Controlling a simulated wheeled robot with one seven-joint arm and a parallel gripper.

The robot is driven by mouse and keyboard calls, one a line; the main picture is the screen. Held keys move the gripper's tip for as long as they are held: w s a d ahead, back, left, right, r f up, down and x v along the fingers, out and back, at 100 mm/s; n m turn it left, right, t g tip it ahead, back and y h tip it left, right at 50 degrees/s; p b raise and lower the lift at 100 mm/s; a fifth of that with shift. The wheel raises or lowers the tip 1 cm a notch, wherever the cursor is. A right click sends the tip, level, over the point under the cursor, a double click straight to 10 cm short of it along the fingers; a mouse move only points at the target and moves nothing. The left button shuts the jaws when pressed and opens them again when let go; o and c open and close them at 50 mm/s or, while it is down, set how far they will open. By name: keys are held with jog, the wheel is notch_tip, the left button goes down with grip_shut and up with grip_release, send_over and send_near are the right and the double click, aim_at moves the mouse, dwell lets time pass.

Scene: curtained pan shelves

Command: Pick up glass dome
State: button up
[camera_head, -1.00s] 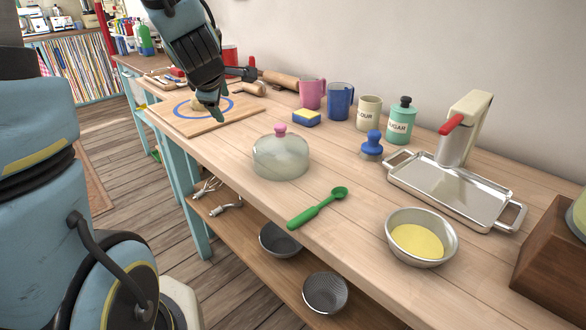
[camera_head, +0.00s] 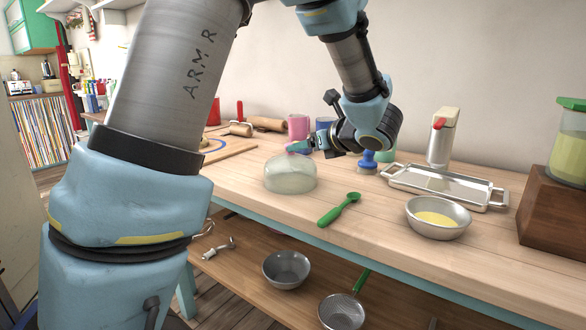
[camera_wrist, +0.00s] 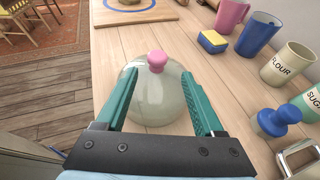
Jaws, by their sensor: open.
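The glass dome (camera_head: 290,174) is a clear, rounded cover with a pink knob on top. It stands on the wooden table, left of the green spoon in the head view. My gripper (camera_head: 295,147) is at the height of the knob, coming from the right. In the wrist view the pink knob (camera_wrist: 157,61) lies ahead, between the lines of my two green fingers (camera_wrist: 160,95). The fingers are apart with nothing held, and the dome's glass shows between and beyond them. In the head view my fingertips overlap the knob, so I cannot tell whether they touch it.
A green spoon (camera_head: 339,209), a bowl of yellow contents (camera_head: 463,224) and a metal tray (camera_head: 424,184) lie to the right. In the wrist view, a sponge (camera_wrist: 212,41), mugs and a flour canister (camera_wrist: 290,63) line the right side.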

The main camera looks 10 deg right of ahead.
aim_at(291, 154)
jog(key=p+x, duration=0.1)
jog(key=x, duration=0.2)
jog(key=p+x, duration=0.1)
jog(key=x, duration=0.2)
jog(key=shift+s+a+r, duration=0.15)
jog(key=shift+a+r, duration=0.05)
jog(key=shift+a, duration=0.15)
jog(key=shift+w+a+f, duration=0.1)
jog(key=shift+w+f, duration=0.2)
jog(key=shift+w, duration=0.15)
grip_shut()
jog(key=shift+s+f, duration=0.1)
jog(key=shift+f, duration=0.05)
dwell(0.5)
